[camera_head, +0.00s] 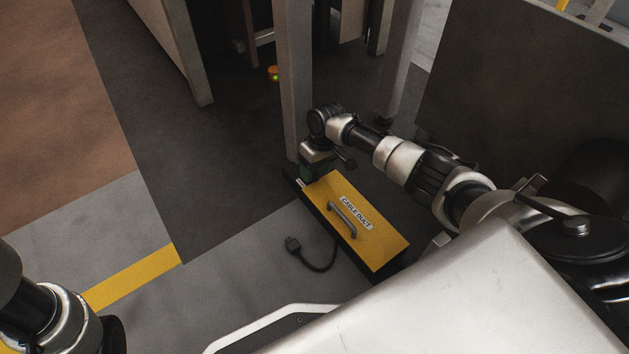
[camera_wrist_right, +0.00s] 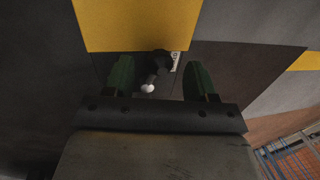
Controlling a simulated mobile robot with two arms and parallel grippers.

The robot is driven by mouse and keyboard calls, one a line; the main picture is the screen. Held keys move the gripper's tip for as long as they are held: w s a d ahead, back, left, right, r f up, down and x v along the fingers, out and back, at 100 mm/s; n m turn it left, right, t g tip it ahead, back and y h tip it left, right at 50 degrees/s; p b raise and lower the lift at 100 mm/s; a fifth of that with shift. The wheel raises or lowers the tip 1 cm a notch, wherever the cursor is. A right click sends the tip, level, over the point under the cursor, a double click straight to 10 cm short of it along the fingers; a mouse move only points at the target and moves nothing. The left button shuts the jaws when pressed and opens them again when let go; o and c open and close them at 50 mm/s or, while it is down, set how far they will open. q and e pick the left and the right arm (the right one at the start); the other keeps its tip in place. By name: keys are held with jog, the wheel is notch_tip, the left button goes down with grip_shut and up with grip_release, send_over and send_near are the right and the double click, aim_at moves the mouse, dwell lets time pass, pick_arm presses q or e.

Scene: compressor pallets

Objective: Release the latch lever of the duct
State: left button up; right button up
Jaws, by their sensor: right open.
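The duct (camera_head: 374,246) is a yellow-topped box labelled "CABLE DUCT" on the floor, with a grey handle (camera_head: 343,219) on its lid. My right gripper (camera_head: 305,178) is at the duct's far end, pointing down. In the right wrist view the two green fingers (camera_wrist_right: 160,72) are apart. A small dark latch lever with a pale round knob (camera_wrist_right: 148,88) shows between them, beside the duct's yellow top (camera_wrist_right: 135,25). Contact with the fingers cannot be told. In the head view the lever is hidden by my right gripper. My left gripper is out of the picture.
A black cable with a plug (camera_head: 293,244) lies on the floor left of the duct. A grey post (camera_head: 295,85) stands just behind my right gripper. A dark panel (camera_head: 520,90) is at the right. The floor to the left, with a yellow stripe (camera_head: 133,276), is clear.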

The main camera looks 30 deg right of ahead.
jog(key=shift+a+f+b, duration=0.2)
jog(key=shift+f+b, duration=0.25)
jog(key=shift+f, duration=0.5)
grip_shut()
